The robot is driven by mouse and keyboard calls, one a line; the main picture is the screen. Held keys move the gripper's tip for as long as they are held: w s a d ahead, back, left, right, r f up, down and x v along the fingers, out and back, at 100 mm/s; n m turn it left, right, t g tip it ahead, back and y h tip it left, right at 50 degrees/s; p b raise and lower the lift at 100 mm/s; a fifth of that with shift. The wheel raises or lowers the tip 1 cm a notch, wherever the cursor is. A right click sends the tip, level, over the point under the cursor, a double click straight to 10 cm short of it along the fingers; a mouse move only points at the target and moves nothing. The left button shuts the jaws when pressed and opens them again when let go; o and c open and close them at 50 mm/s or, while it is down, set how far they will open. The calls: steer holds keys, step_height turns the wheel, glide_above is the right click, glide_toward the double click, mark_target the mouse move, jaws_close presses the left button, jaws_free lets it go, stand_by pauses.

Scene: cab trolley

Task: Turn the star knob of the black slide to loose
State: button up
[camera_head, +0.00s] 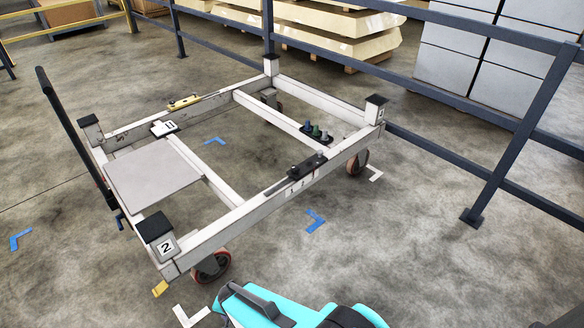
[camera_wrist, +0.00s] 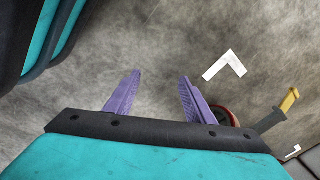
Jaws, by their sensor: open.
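The black slide (camera_head: 307,167) sits on the near long rail of the white trolley frame (camera_head: 233,214), with a flat grey bar reaching out to its left. A dark knob shape shows on it, but it is too small to make out its star form or its setting. My gripper (camera_wrist: 156,95) shows in the wrist view with its two purple fingers apart and nothing between them. It points down at the bare concrete floor, away from the slide. The slide is not in the wrist view, and the gripper's fingers are not in the head view.
The trolley carries a grey plate (camera_head: 152,180), a yellow clamp-like piece (camera_head: 184,102), and small coloured knobs (camera_head: 317,132). A trolley wheel (camera_wrist: 224,116) and a yellow-tipped bar (camera_wrist: 275,113) are close at the gripper's right. A dark railing (camera_head: 470,99) runs behind the trolley.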

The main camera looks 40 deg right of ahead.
steer(key=s+r+n+g, duration=0.1)
steer(key=s+n+g, duration=0.4)
steer(key=s+n, duration=0.6)
steer(key=shift+s+a+r+n+g, duration=0.2)
steer(key=shift+s+r+n+g, duration=0.2)
steer(key=shift+s, duration=0.15)
steer(key=c, duration=0.5)
steer(key=shift+o, duration=0.2)
